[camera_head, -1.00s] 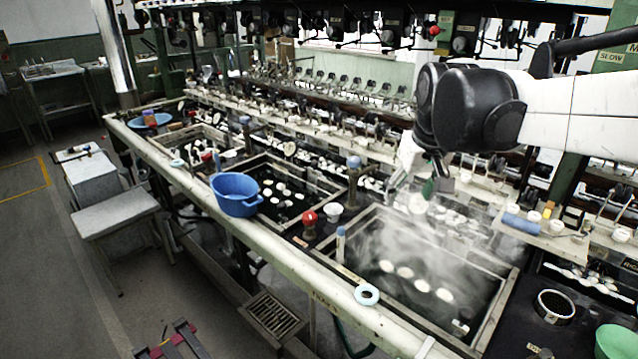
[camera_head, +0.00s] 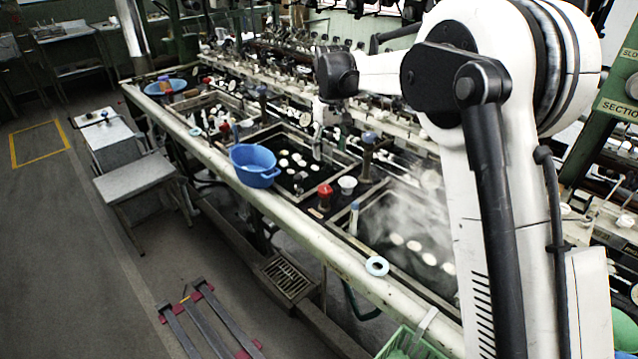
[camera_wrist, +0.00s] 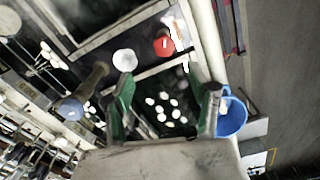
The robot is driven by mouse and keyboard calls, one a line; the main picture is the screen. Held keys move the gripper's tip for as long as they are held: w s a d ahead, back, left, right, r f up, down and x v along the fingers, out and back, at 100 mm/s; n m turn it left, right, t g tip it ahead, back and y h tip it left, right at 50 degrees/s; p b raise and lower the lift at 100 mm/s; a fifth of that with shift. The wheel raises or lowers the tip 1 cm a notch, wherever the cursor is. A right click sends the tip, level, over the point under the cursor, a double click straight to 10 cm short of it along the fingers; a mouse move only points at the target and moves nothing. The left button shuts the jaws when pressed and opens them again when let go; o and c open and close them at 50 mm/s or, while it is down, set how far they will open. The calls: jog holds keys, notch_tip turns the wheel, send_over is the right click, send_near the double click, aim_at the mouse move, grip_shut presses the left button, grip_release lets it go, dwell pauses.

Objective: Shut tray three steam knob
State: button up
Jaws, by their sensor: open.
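A red knob (camera_head: 325,192) stands on the strip between the middle basin tray (camera_head: 262,138) and the near, steaming tray (camera_head: 378,262). It also shows in the wrist view (camera_wrist: 163,45), beyond my fingertips. Another red knob (camera_head: 225,129) stands farther along by the far tray. I see no number that tells which knob belongs to tray three. My gripper (camera_head: 318,148) hangs over the middle tray, apart from the nearer red knob. In the wrist view its green fingers (camera_wrist: 160,80) are spread and empty, with white cocoons in dark water between them.
A blue basin (camera_head: 254,170) sits on the front rail. A pale blue ring (camera_head: 377,266) lies farther along it. My arm hides the right side.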

aim_at(325, 188)
jog(key=f, duration=0.5)
jog(key=a+f, duration=0.1)
jog(key=f, duration=0.3)
jog(key=f+p, duration=0.1)
jog(key=f, duration=0.4)
jog(key=shift+w+a+f, duration=0.15)
jog(key=shift+w+f, duration=0.15)
jog(key=shift+f, duration=0.05)
jog(key=c, duration=1.1)
